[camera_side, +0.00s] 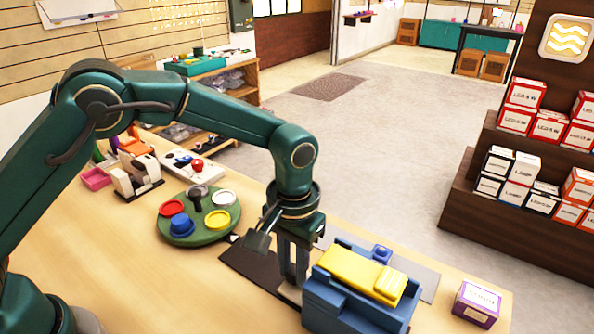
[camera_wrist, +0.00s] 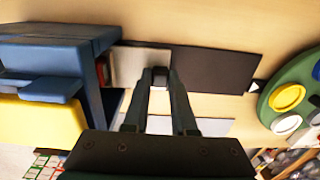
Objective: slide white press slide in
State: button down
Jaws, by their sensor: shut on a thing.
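The blue press (camera_side: 350,305) with a yellow top (camera_side: 360,272) stands on the table, to the right of my gripper. In the wrist view the blue press (camera_wrist: 45,57) is at the left. The white slide (camera_wrist: 135,62) shows there as a pale flat plate sticking out of the press's side over a dark mat. My gripper (camera_wrist: 160,75) points down and its fingertips are closed on a small knob-like part at the slide's outer end. In the side view my gripper (camera_side: 291,282) stands close beside the press, and the slide is mostly hidden.
A dark mat (camera_side: 255,275) lies left of the press and a pale grey mat (camera_side: 425,277) behind it. A green round tray (camera_side: 190,238) with coloured pieces stands further left. A purple-and-white box (camera_side: 477,304) is at the right table end.

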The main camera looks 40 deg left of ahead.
jog(key=c, duration=0.7)
grip_release()
jog(key=shift+w+d+r, duration=0.1)
jog(key=shift+d, duration=0.3)
jog(key=shift+a, duration=0.1)
jog(key=shift+r, duration=0.1)
jog(key=shift+r, duration=2.45)
notch_tip(320, 180, up, 5)
jog(key=shift+c, duration=0.4)
